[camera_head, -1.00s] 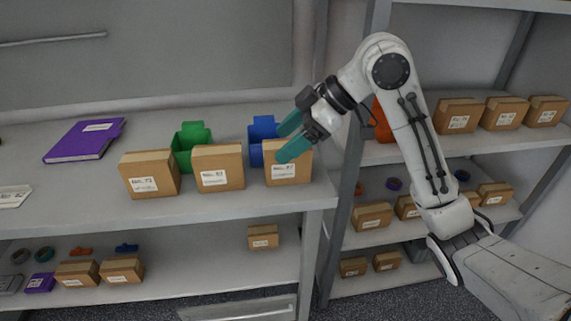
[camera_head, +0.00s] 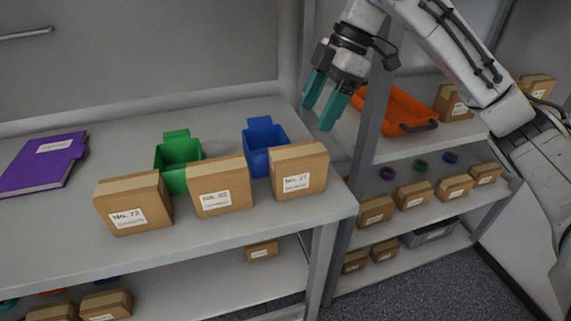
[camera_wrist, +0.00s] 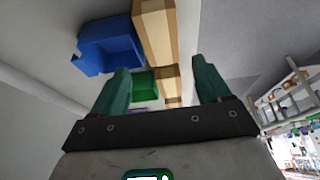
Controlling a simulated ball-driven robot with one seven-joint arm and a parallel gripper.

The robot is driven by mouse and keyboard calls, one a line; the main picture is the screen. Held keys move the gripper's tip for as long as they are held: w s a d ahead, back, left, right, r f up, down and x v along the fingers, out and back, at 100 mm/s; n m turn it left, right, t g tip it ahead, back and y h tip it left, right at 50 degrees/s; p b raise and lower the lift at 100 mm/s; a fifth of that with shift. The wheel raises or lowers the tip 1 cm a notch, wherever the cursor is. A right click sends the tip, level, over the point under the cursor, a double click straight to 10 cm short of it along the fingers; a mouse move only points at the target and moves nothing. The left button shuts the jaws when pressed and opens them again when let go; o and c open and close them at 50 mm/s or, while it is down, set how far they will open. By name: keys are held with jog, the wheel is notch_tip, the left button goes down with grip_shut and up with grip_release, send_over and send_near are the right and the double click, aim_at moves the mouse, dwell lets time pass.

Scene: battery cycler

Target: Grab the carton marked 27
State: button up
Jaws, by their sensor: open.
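The carton marked No. 27 (camera_head: 298,171) is a brown box with a white label, standing at the right end of a row of cartons on the upper shelf. My gripper (camera_head: 325,116) is open and empty, above and slightly right of that carton, with teal fingers pointing down. In the wrist view my gripper's fingers (camera_wrist: 160,85) are spread apart. A carton (camera_wrist: 157,28) shows beyond them at the top, its label not readable there.
Cartons marked No. 62 (camera_head: 221,187) and No. 72 (camera_head: 134,204) stand left of it. A blue bin (camera_head: 266,140) and a green bin (camera_head: 178,158) are behind. A purple binder (camera_head: 42,163) lies at left. A rack post (camera_head: 371,120) and an orange tray (camera_head: 398,108) are at right.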

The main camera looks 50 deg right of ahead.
aim_at(299, 151)
jog(key=x, duration=0.5)
jog(key=shift+w+f+b, duration=0.15)
jog(key=shift+b, duration=0.15)
jog(key=shift+x, duration=2.7)
jog(key=shift+f, duration=0.25)
jog(key=c, duration=0.9)
jog(key=shift+o, duration=0.2)
jog(key=shift+r, duration=0.1)
